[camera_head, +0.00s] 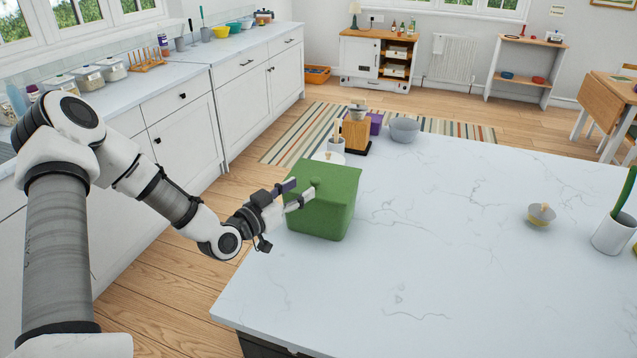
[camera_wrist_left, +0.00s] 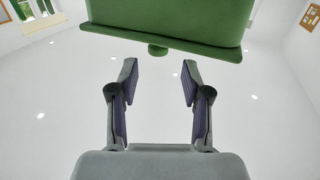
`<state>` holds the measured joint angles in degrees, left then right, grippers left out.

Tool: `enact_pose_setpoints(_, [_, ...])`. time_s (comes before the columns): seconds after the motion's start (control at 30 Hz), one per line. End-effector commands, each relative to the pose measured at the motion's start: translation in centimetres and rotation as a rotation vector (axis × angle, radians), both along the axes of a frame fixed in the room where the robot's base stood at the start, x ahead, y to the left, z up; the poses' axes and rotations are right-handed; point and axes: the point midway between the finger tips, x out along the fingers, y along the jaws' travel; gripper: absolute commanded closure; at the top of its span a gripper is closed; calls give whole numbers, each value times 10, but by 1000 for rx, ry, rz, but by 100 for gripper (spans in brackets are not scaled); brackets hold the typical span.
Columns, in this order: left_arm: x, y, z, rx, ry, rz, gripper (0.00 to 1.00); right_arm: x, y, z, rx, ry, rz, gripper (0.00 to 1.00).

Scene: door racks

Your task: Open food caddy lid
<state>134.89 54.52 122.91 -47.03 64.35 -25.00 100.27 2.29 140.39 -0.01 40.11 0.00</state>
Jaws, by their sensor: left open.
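The green food caddy (camera_head: 325,212) stands upright on the white worktop near its left edge, with its green lid (camera_head: 335,174) down. A small green knob (camera_head: 314,182) shows on the lid. In the left wrist view the caddy (camera_wrist_left: 170,15) is at the top, with the lid's rim (camera_wrist_left: 185,43) and the knob (camera_wrist_left: 158,50) below it. My left gripper (camera_head: 299,191) is open and empty at the caddy's left side, close to the lid. In the wrist view its two fingers (camera_wrist_left: 158,72) stand apart, with the knob beyond the gap between them. My right gripper is not in view.
A small bowl (camera_head: 541,215) and a white pot (camera_head: 613,234) stand at the right. The worktop's middle (camera_head: 430,230) is clear.

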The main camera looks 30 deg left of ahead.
Motion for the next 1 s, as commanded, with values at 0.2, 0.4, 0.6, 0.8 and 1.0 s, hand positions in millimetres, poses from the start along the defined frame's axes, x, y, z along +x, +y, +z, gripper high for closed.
enact_pose_setpoints(0.2, [37,-9,0,5,0,-6,52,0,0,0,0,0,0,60])
enact_pose_setpoints(0.4, [59,-11,0,1,0,-3,52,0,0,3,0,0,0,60])
enact_pose_setpoints(0.6, [60,-11,0,-2,0,-2,52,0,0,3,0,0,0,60])
enact_pose_setpoints(0.8, [60,-11,0,-1,0,-2,100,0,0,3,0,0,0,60])
enact_pose_setpoints(1.0, [60,-11,1,-2,2,-2,100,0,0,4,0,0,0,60])
